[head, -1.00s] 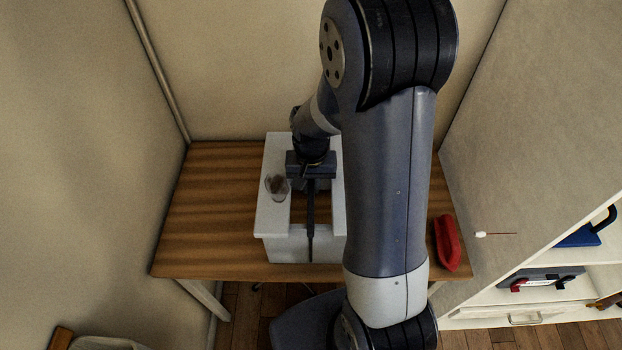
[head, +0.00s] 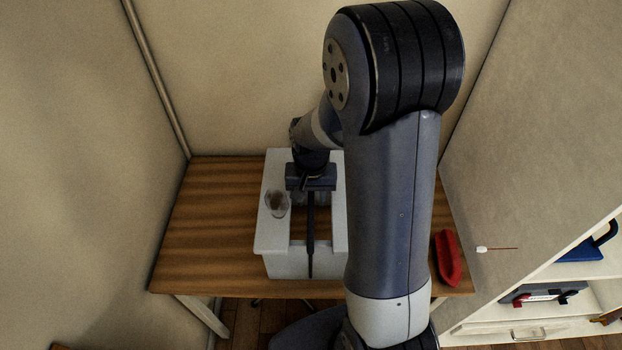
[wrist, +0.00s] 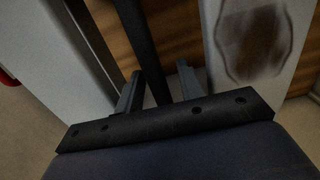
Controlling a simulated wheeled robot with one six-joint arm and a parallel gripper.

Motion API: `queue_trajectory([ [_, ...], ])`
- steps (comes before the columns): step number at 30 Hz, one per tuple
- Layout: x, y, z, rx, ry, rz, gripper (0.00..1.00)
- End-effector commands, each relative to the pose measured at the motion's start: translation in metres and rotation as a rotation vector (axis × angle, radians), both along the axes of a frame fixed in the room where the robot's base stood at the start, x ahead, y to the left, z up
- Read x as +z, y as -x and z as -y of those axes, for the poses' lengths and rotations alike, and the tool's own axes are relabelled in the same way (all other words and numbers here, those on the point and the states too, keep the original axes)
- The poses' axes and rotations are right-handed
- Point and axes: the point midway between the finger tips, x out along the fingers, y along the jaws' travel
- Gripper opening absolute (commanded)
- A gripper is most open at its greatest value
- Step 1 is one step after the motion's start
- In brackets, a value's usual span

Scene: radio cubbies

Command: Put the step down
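The step (head: 272,238) is a white block-like stand with an open middle and a dark bar (head: 311,240) running across it. It stands on the wooden table, and its right side is partly hidden by my arm. My gripper (head: 311,190) is over the back of the opening, above the bar. In the wrist view, the two fingers (wrist: 159,80) stand apart on either side of the bar (wrist: 142,45). A gap shows between the bar and the right finger; the left finger looks close to it, contact unclear.
A red object (head: 446,258) lies at the table's right edge. White shelves (head: 520,320) stand at right. The table's left side (head: 210,225) is clear.

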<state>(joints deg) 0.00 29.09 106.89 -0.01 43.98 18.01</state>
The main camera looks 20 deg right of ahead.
Motion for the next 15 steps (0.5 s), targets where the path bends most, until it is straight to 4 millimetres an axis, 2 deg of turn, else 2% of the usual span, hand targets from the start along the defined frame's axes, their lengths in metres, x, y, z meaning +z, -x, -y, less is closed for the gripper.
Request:
queue_trajectory([
  [9, 0.063, -0.001, 0.000, 0.000, 0.000, 0.006, 0.36],
  [15, 0.096, -0.001, 0.000, 0.000, 0.000, 0.004, 0.36],
])
